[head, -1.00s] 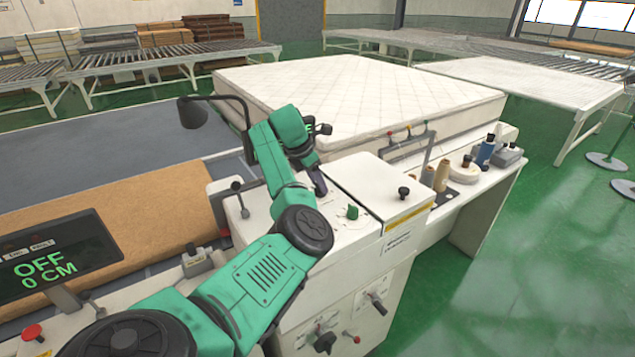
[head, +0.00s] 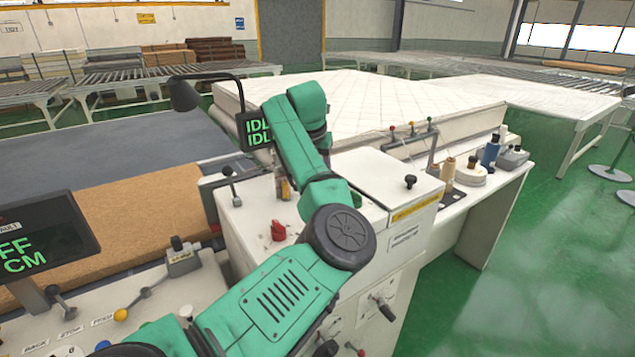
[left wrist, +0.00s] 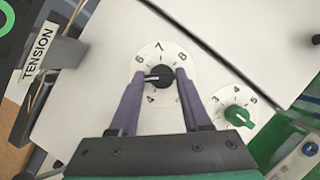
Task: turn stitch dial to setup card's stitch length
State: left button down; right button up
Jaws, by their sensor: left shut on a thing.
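In the left wrist view a black dial (left wrist: 160,76) sits on a white round scale showing 4, 6, 7 and 8. Its pale pointer faces left, between the 4 and the 6, where my finger covers the scale. The purple fingers of my left gripper (left wrist: 160,75) stand on either side of this dial and are shut on it. A green dial (left wrist: 238,116) with 3, 4 and 5 showing lies to its right. In the head view my own arm hides the gripper and both of these dials. I see no readable setup card. My right gripper is out of view.
A red knob (head: 279,230) stands on the white machine top, left of my arm. A dark screen (head: 252,130) with green letters is behind it. The machine's white lid (head: 385,175) has a black knob. A "TENSION" label (left wrist: 38,52) shows in the wrist view. A mattress (head: 370,100) lies behind.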

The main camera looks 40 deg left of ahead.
pick_arm(q)
jog(key=n+y, duration=0.1)
jog(key=n, duration=0.1)
jog(key=shift+d+f+n+g+b, duration=0.1)
jog(key=shift+n+g+b, duration=0.3)
jog(key=n, duration=0.2)
jog(key=shift+r+n+g+y+p, duration=0.2)
jog(key=shift+n+g+y+p, duration=0.1)
jog(key=shift+n, duration=0.1)
jog(key=n+p, duration=0.1)
jog(key=n, duration=0.1)
jog(key=n+g+y+p, duration=0.1)
jog(key=n+p, duration=0.1)
jog(key=shift+w+d+r, duration=0.1)
jog(key=shift+w, duration=0.05)
jog(key=shift+n+g+p, duration=0.7)
jog(key=shift+n+p, duration=0.4)
jog(key=shift+n, duration=0.1)
jog(key=shift+f, duration=0.2)
jog(key=shift+c, duration=1.8)
grip_release()
